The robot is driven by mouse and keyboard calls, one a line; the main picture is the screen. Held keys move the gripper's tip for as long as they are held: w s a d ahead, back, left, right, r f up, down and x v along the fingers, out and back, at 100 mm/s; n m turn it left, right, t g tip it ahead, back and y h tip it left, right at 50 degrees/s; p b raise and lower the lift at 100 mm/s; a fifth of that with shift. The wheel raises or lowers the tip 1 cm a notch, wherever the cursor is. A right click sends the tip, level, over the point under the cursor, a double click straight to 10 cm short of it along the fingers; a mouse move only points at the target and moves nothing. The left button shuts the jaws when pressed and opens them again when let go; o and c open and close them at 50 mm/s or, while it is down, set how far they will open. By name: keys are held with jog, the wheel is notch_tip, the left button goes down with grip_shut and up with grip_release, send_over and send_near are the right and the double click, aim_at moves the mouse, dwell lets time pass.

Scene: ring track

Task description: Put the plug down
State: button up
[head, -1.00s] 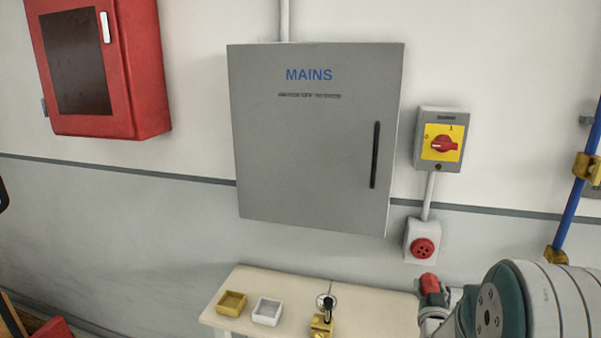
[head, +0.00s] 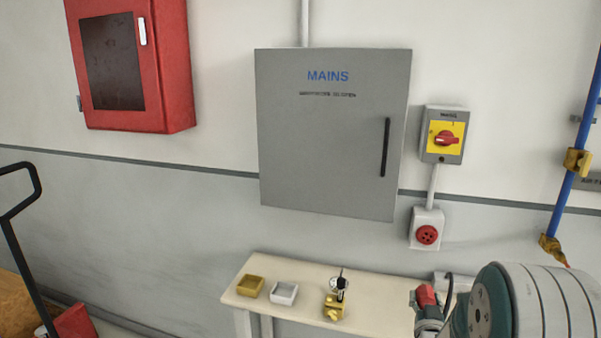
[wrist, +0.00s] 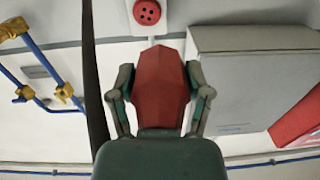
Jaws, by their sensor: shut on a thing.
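The red plug (wrist: 162,95) is between the two fingers of my gripper (wrist: 160,85) in the wrist view, and the gripper is shut on it. In the head view the red plug (head: 427,297) shows at the lower right in front of my arm, above or near the right part of the bench (head: 375,312); I cannot tell whether it touches the bench. A dark cable shows beside it. The red socket (head: 427,235) on the wall is empty, and it also shows in the wrist view (wrist: 147,12), apart from the plug.
On the bench stand a yellow tray (head: 250,287), a white tray (head: 284,293) and a brass device with a gauge (head: 335,305). The grey MAINS cabinet (head: 332,135), a rotary switch (head: 446,135), a red wall case (head: 130,65) and a blue pipe (head: 578,160) are on the wall.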

jog(key=s+a+f+n+y, duration=0.1)
jog(key=s+a+f+y, duration=0.1)
jog(key=a+f, duration=0.5)
jog(key=s+a+f+n+y, duration=0.1)
jog(key=s+a+f+y, duration=0.1)
jog(key=a+f, duration=0.4)
notch_tip(320, 180, down, 5)
jog(key=shift+a+r+n+t, duration=0.1)
jog(key=shift+a+n+t, duration=0.2)
jog(key=shift+a+n, duration=0.1)
jog(key=shift+s, duration=0.1)
